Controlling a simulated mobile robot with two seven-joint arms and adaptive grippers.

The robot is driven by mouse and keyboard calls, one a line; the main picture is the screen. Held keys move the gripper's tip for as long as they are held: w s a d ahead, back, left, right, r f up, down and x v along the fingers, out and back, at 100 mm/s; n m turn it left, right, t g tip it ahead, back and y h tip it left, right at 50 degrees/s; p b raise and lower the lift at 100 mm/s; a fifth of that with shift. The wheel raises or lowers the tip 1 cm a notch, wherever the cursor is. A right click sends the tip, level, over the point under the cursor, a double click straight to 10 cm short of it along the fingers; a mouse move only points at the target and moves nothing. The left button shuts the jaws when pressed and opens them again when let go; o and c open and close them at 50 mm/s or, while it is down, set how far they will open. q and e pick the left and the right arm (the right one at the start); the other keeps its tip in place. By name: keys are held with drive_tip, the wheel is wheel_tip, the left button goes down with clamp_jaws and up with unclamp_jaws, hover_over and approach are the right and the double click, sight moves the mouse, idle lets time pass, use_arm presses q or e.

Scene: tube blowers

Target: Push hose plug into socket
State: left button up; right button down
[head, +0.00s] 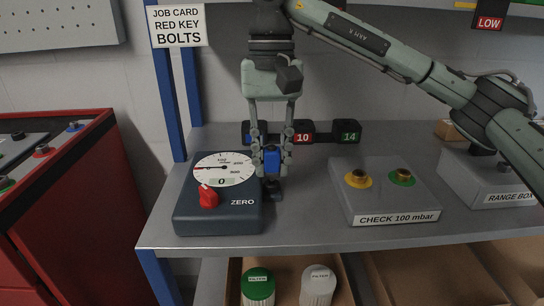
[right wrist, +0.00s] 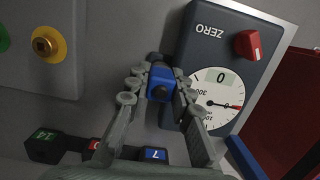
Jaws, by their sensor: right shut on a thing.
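My right gripper (head: 271,163) points down beside the gauge box, its fingers shut on a blue block-shaped piece, which I take for the hose plug (head: 271,158). The blue piece also shows between the fingertips in the right wrist view (right wrist: 161,80). A dark fitting (head: 273,190) is just below it, at the box's right side; I cannot tell if they are joined. No hose is clearly visible. The check box (head: 395,218) carries a brass socket with a yellow ring (head: 358,178) and one with a green ring (head: 403,177), both empty. My left gripper is not in view.
The gauge box (head: 218,222), with a dial reading 0 and a red knob (head: 208,197) by ZERO, is left of the gripper. Numbered dark blocks (head: 347,132) stand behind. The range box (head: 490,180) is at right.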

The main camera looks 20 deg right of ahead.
drive_tip(key=shift+f+b, duration=0.35)
drive_tip(key=shift+f, duration=0.05)
drive_tip(key=shift+r, duration=0.4)
idle(0.8)
drive_tip(key=shift+f, duration=0.4)
idle(0.8)
drive_tip(key=shift+r, duration=0.25)
drive_tip(key=shift+r+p, duration=0.2)
drive_tip(key=shift+p, duration=0.15)
idle(1.4)
drive_tip(key=shift+f+b, duration=0.3)
drive_tip(key=shift+f, duration=0.1)
idle(0.3)
